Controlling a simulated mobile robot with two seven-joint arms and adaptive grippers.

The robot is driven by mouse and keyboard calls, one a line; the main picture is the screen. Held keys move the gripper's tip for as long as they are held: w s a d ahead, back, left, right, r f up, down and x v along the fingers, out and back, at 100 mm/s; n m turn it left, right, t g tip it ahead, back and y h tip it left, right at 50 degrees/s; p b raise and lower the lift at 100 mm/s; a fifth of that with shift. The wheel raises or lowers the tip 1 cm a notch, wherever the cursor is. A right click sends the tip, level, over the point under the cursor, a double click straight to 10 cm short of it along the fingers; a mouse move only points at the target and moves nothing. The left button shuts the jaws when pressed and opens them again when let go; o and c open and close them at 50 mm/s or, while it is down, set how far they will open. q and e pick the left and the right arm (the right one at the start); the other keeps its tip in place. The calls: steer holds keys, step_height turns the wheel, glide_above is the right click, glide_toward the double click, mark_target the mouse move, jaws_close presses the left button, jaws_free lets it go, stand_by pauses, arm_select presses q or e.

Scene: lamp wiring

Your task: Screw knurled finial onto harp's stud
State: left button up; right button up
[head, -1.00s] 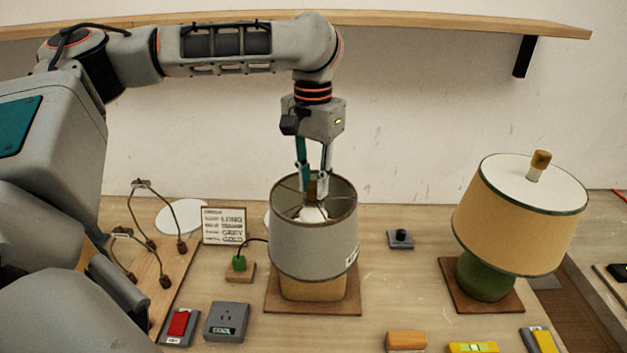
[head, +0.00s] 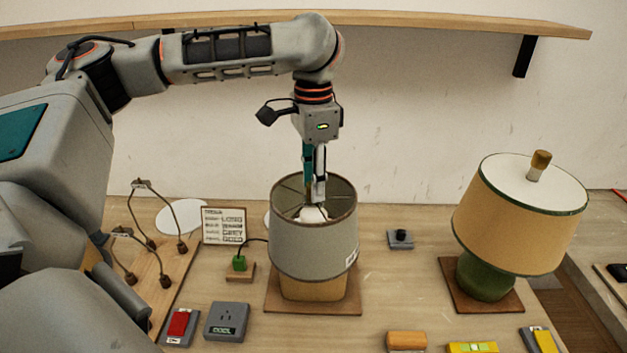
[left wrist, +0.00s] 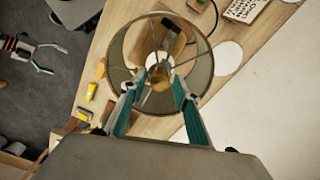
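The brass knurled finial (left wrist: 159,79) sits at the centre of the grey lampshade's spokes in the left wrist view. The harp and its stud are hidden beneath it. The grey shade (head: 313,240) stands upright on its lamp, with a white bulb (head: 312,214) inside. My left gripper (head: 314,200) points straight down into the shade's open top. Its fingers stand on either side of the finial, apparently with a small gap. My right gripper (left wrist: 48,58) is away from the lamp, with its fingers apart and empty.
A second lamp with a tan shade (head: 522,210) and green base stands at the right. A plug-like green block (head: 239,263), a red switch (head: 179,324) and a grey socket box (head: 227,321) are at the left front. A wall shelf (head: 430,22) runs above my arm.

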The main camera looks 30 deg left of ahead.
arm_select(q)
steer(key=o, duration=0.5)
step_height(320, 180, up, 12)
stand_by(0.4)
